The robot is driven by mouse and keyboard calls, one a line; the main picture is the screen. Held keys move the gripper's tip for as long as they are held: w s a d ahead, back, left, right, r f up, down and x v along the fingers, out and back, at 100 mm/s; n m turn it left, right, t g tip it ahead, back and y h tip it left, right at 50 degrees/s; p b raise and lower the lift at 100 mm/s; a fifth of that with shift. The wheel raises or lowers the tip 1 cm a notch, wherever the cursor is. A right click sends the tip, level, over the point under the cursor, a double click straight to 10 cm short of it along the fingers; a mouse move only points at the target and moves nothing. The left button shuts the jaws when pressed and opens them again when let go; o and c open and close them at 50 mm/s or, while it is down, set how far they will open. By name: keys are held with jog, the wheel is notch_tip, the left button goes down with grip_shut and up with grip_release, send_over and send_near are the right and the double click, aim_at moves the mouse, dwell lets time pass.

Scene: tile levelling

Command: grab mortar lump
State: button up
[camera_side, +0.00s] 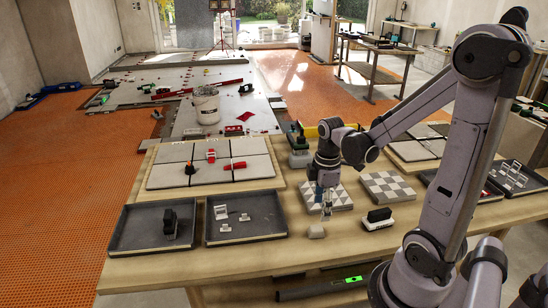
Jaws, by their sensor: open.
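A small pale lump (316,231), which looks like the mortar lump, sits on the wooden table (250,265) near its front edge. It lies right of the dark trays and left of a black-and-white block. My gripper (326,214) points down just above the lump and slightly to its right. Its fingers are open with nothing visible between them. The picture is too small to tell whether a fingertip touches the lump.
A black-handled white block (378,219) stands close right of the lump. Patterned tiles (387,187) lie behind. Two dark trays (150,244) (222,236) hold small parts at left. A tiled board (160,176) with red pieces lies behind them. Bare table lies in front.

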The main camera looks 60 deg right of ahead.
aim_at(317, 228)
jog(key=shift+f, duration=1.4)
jog(key=shift+w+a+f, duration=0.1)
jog(key=shift+w+f, duration=0.1)
jog(key=shift+f, duration=0.7)
jog(key=shift+w+a+f, duration=0.1)
jog(key=shift+w+f, duration=0.05)
jog(key=shift+f, duration=1.55)
grip_shut()
